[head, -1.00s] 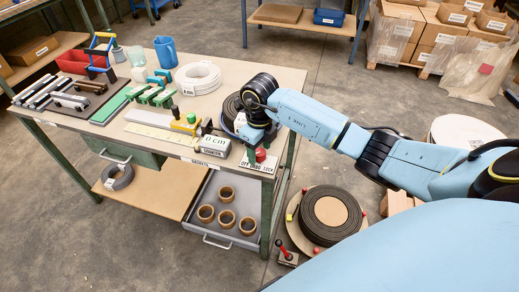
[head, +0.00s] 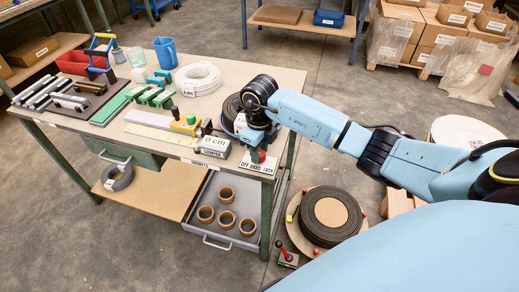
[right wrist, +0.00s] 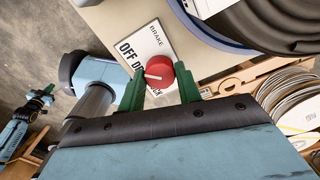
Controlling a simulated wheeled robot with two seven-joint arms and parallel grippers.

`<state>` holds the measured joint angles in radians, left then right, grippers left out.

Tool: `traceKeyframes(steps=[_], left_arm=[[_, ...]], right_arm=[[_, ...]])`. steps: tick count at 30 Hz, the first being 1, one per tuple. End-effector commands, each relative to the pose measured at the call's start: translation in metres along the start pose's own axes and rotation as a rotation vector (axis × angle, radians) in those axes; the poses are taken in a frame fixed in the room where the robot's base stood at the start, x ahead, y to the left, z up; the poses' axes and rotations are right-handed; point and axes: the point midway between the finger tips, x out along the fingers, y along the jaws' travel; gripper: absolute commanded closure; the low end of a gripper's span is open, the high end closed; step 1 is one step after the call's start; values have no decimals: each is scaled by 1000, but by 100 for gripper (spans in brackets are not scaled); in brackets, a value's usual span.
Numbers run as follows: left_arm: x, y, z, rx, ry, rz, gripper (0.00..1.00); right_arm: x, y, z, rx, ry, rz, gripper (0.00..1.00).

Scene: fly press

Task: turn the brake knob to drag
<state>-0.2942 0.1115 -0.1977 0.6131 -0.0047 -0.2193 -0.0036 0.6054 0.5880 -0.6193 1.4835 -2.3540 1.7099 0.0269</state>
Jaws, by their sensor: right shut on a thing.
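The red brake knob (right wrist: 159,72) has a white pointer line that points left in the right wrist view. It sits on a white label plate (right wrist: 145,44) marked BRAKE, OFF, DRAG and LOCK. The plate also shows at the bench's front right corner in the head view (head: 256,168). My right gripper (right wrist: 160,84) has its green fingers on both sides of the knob and is shut on it. In the head view, the right gripper (head: 257,155) mostly hides the knob. A finger covers part of the lettering, so I cannot tell which word the pointer marks. My left gripper is out of view.
A dark coil (head: 232,107) stands just behind the knob on the bench. A counter reading 0 cm (head: 213,146) is left of it. A drawer with several tape rolls (head: 227,217) hangs below. A flat dark roll (head: 331,214) lies at floor level to the right.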

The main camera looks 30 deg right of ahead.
Motion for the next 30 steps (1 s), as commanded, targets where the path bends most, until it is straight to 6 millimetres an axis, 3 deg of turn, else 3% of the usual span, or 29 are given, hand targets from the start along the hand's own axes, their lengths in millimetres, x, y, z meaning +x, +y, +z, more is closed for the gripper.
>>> traceKeyframes(steps=[7, 15, 21, 30], left_arm=[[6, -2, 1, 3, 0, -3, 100], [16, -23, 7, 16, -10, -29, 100], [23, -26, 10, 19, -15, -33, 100], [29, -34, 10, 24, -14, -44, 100]], right_arm=[[0, -1, 0, -162, 0, -3, 89], [0, -1, 0, -392, -2, -3, 89], [0, -1, 0, -542, -1, -3, 89], [0, 0, 1, -686, -2, -2, 89]])
